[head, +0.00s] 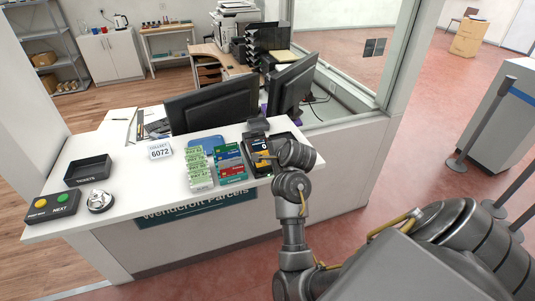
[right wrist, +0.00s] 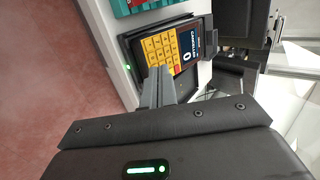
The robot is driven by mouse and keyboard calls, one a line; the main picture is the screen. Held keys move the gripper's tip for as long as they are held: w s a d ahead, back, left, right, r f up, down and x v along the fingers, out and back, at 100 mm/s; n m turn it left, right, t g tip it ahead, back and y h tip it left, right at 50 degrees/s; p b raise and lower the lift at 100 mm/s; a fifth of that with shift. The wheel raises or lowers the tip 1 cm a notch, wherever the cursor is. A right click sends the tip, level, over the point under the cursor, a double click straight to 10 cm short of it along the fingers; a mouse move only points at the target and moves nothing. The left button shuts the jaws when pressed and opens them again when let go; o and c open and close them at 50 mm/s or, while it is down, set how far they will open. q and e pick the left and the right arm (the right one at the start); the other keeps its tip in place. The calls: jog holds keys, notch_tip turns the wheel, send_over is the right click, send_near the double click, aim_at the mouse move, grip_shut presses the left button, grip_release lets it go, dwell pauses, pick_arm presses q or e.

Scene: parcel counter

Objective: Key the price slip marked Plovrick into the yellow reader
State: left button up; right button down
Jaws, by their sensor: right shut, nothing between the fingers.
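The reader (head: 261,148) stands on the counter, dark with a yellow keypad and a small screen. In the right wrist view its yellow keypad (right wrist: 161,47) and dark screen (right wrist: 187,44) show close up; the screen reads 0 beside a small word that looks like "cancelled". My right gripper (head: 267,157) is shut and empty, its fingertips (right wrist: 158,72) over the keypad's near edge; I cannot tell whether they touch it. Green-and-white slips (head: 199,168) lie in a column left of the reader. Their names are too small to read, so I cannot pick out Plovrick. My left gripper is out of view.
Red, teal and green cards (head: 230,163) lie between the slips and the reader. A sign reading 6072 (head: 160,150), a black tray (head: 88,170), a bell (head: 99,201) and a button box (head: 52,207) stand further left. Monitors (head: 213,105) stand behind the counter.

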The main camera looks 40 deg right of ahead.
notch_tip(320, 180, up, 8)
jog(key=w+d+m+t, duration=0.1)
jog(key=w+d+m, duration=0.1)
jog(key=m, duration=0.5)
jog(key=shift+w+d+t, duration=0.15)
jog(key=shift+w+t, duration=0.05)
jog(key=shift+t, duration=0.1)
jog(key=shift+w, duration=0.1)
jog(key=f+b, duration=0.2)
jog(key=w+f+b, duration=0.1)
jog(key=f+b, duration=0.1)
jog(key=b, duration=0.1)
jog(key=f+b, duration=0.3)
jog(key=shift+w+d, duration=0.15)
jog(key=shift+d, duration=0.1)
jog(key=shift+w+f+b, duration=0.25)
jog(key=shift+f+b, duration=0.3)
jog(key=shift+f, duration=0.25)
jog(key=shift+d+f, duration=0.1)
dwell(0.4)
jog(key=shift+w+f, duration=0.1)
jog(key=shift+f, duration=0.2)
